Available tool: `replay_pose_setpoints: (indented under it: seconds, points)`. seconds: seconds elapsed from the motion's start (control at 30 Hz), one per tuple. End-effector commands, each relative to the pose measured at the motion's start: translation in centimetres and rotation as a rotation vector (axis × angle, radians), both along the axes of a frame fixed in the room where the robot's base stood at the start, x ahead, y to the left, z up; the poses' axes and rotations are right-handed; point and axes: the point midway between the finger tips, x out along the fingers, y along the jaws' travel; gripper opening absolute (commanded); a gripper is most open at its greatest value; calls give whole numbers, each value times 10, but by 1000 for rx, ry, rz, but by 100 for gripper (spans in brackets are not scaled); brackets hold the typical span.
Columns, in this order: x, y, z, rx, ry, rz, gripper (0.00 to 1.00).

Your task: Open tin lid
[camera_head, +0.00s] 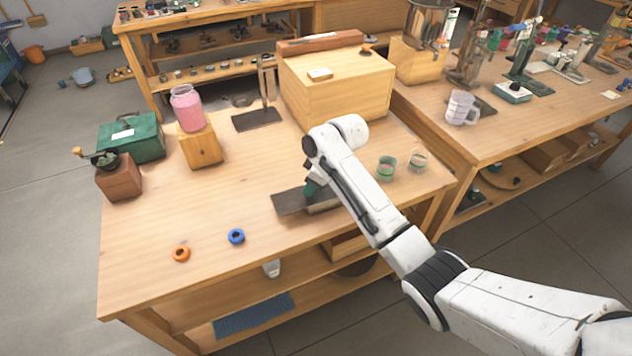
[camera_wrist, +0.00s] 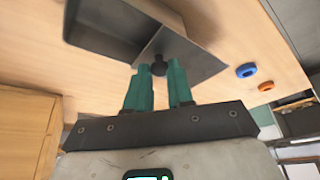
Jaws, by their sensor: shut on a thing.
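A grey metal tin (camera_wrist: 98,30) sits on the wooden table; its dark hollow shows in the wrist view. Its flat grey lid (camera_wrist: 190,68) extends beside it, to the right there, and shows as a dark plate (camera_head: 287,203) in the head view. A small black knob (camera_wrist: 158,66) is at the lid, between the tips of my teal fingers. My gripper (camera_wrist: 158,70) is shut on this knob; it also shows over the tin in the head view (camera_head: 311,189). My arm hides part of the tin in the head view.
A blue ring (camera_head: 236,236) and an orange ring (camera_head: 181,254) lie at the front left. Two small cups (camera_head: 387,168) (camera_head: 418,161) stand right of my arm. A large wooden box (camera_head: 338,85) stands behind. The table's left middle is clear.

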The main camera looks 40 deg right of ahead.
Motion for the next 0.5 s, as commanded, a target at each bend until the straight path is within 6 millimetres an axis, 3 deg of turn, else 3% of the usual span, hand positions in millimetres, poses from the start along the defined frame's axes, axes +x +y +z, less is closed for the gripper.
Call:
replay_pose_setpoints:
  seconds: [0.3,0.5]
  points:
    - [0,0,0,0,-1,1,48]
    - [0,0,0,0,0,1,48]
